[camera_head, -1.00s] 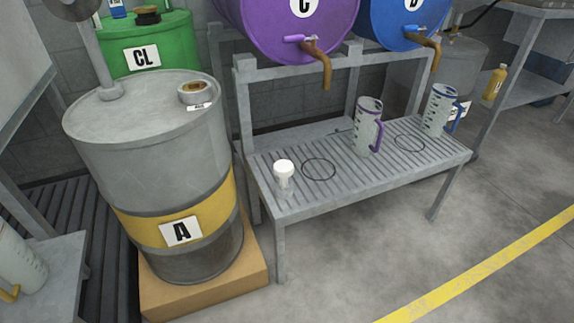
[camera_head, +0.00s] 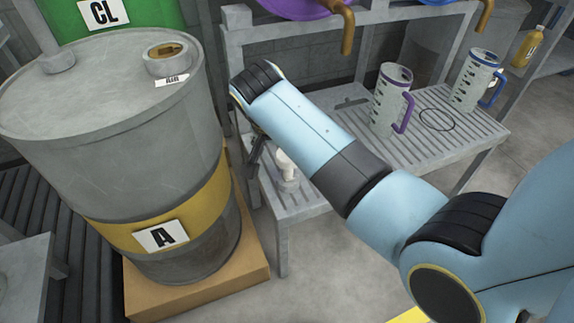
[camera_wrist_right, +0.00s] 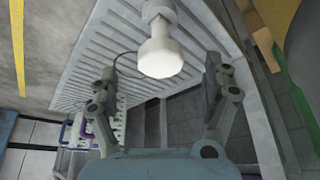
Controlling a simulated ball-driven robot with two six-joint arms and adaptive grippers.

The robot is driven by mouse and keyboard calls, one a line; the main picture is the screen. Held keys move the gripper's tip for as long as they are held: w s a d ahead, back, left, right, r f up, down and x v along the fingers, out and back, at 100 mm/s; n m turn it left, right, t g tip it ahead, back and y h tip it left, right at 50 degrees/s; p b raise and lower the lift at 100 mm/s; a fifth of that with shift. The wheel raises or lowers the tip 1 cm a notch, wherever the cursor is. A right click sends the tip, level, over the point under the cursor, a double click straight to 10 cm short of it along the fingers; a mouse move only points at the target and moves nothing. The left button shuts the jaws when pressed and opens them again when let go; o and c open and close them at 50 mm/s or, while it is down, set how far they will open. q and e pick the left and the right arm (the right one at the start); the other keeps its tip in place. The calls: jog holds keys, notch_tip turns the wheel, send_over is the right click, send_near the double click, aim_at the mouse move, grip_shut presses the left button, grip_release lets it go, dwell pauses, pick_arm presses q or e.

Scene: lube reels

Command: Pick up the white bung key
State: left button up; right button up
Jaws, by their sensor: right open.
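The white bung key (camera_head: 286,165) stands at the left end of the slatted metal bench, partly hidden behind my right arm in the head view. In the right wrist view the white bung key (camera_wrist_right: 160,50) is at the top centre, just beyond the fingertips. My right gripper (camera_wrist_right: 162,82) is open, with its two fingers apart on either side of the line to the key and nothing between them. In the head view the right gripper (camera_head: 256,152) shows only in part, close to the left of the key. My left gripper is not in view.
Drum A (camera_head: 190,110) stands on a wooden block (camera_head: 200,290) left of the bench (camera_head: 300,205). Two measuring jugs, one purple-handled (camera_head: 389,100) and one blue-handled (camera_head: 477,80), stand further right on the bench. Brass taps hang above.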

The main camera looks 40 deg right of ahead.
aim_at(288, 169)
jog(key=shift+b+x, duration=0.35)
jog(key=shift+x, duration=0.7)
jog(key=b+x, duration=0.1)
jog(key=x, duration=0.1)
jog(key=b+x, duration=0.1)
jog(key=x, duration=0.1)
jog(key=shift+w+d, duration=0.25)
jog(key=shift+d, duration=0.05)
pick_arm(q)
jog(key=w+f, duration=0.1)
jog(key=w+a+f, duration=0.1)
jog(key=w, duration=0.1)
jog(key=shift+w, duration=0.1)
pick_arm(e)
jog(key=shift+r, duration=0.1)
jog(key=c, duration=1.3)
